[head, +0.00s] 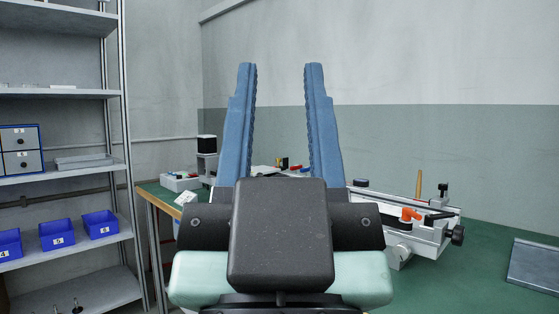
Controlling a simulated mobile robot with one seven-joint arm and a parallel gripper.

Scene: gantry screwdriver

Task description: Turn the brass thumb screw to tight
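My gripper (280,68) fills the middle of the head view, its two blue ridged fingers pointing up and away from me. The fingers are wide apart and nothing shows between the tips, so it is open and empty. I cannot pick out the brass thumb screw; it may be hidden behind my gripper or too small to tell. A pale metal fixture (428,232) stands on the green bench to the right of my gripper. It carries an orange lever (410,214), a black knob (457,235) and an upright tan handle (419,184). My gripper hides its left part.
The green bench top (470,280) is bare at the front right, up to a grey metal tray (535,266). Small items and a white box (180,182) sit at the bench's back left. A metal shelf rack (60,179) with blue bins stands at the left.

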